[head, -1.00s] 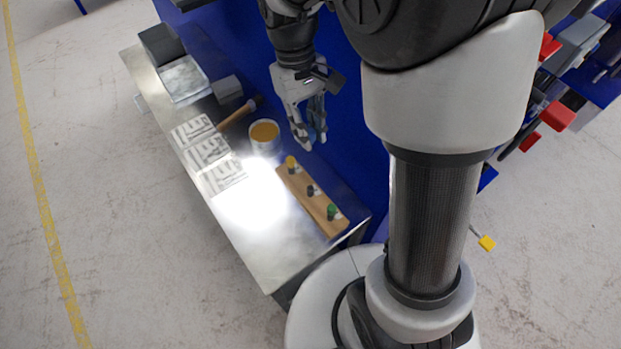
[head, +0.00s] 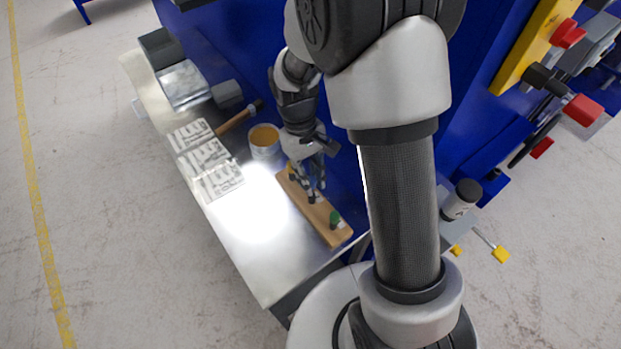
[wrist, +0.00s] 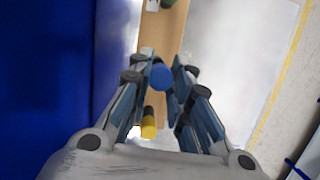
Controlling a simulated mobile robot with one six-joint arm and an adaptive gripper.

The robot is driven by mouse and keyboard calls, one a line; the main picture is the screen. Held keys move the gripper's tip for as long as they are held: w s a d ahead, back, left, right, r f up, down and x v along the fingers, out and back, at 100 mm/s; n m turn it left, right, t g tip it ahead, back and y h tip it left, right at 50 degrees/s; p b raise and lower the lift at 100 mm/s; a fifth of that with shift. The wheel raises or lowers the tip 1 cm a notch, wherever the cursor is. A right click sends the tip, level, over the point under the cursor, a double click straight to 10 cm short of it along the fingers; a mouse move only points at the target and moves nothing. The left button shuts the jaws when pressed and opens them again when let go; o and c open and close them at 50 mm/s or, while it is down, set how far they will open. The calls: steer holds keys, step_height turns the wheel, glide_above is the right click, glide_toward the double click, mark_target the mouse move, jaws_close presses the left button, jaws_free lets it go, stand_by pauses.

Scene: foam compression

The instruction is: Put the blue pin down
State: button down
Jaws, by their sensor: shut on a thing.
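The blue pin (wrist: 162,77) is between my gripper's fingertips in the wrist view. My gripper (head: 314,192) is shut on it, over the middle of the wooden block (head: 334,236). In the head view my fingers hide most of the pin, and I cannot tell whether its lower end touches the block. A green pin (head: 335,218) stands at the block's near end. A yellow pin (wrist: 148,124) shows below the blue one in the wrist view, and in the head view it is mostly behind my gripper.
A container with orange contents (head: 264,139) stands left of my gripper. A brown-handled tool (head: 236,118), white patterned plates (head: 206,158) and grey boxes (head: 182,84) lie farther back on the metal table (head: 262,262). A blue wall (head: 342,113) rises on the right.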

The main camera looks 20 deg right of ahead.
steer(key=shift+f, duration=0.6)
steer(key=c, duration=1.5)
jaws_free()
steer(key=shift+r, duration=0.1)
